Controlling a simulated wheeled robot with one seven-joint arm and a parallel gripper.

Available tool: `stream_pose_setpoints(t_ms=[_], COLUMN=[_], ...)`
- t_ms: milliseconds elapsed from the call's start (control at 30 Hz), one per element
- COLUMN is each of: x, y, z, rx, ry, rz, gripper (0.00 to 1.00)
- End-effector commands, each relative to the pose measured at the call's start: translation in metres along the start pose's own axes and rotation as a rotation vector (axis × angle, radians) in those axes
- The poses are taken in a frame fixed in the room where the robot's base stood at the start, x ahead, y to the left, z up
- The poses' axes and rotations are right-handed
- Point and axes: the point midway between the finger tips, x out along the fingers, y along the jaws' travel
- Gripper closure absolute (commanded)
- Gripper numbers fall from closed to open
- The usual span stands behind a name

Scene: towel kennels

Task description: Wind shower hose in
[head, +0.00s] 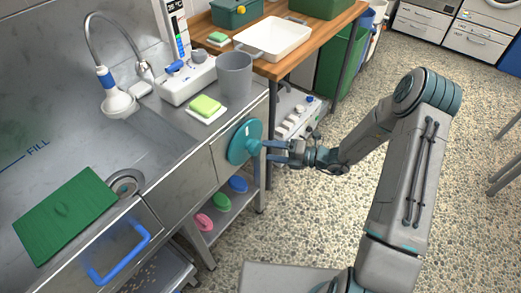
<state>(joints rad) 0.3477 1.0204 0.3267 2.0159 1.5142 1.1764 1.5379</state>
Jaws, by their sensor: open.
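The shower hose (89,36) is a grey arc rising from the sink back, with a blue-collared white shower head (118,103) hanging at its end over the basin. A round teal wheel (241,139) with a handle sits upright on the steel front of the sink unit. My gripper (270,150) is open at the right of the wheel, its fingers pointing left at the handle. I cannot tell whether the fingers touch the handle or surround it. No hose shows on the wheel.
A green board (63,216) lies over the sink's near left. A blue handle (121,257) sticks out from the front. A grey cup (234,77) and a sponge (205,105) stand above the wheel.

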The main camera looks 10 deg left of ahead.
Motion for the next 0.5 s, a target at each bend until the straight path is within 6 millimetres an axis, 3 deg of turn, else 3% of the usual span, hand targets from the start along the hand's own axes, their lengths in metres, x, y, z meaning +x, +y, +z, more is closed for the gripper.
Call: stream_pose_setpoints(t_ms=[200,500], x=[-0.050,-0.081], y=[-0.001,0.000], z=[0.000,-0.001], rx=[0.000,0.001], ry=[-0.002,0.003], rz=[-0.003,-0.001], gripper=[0.29,0.29])
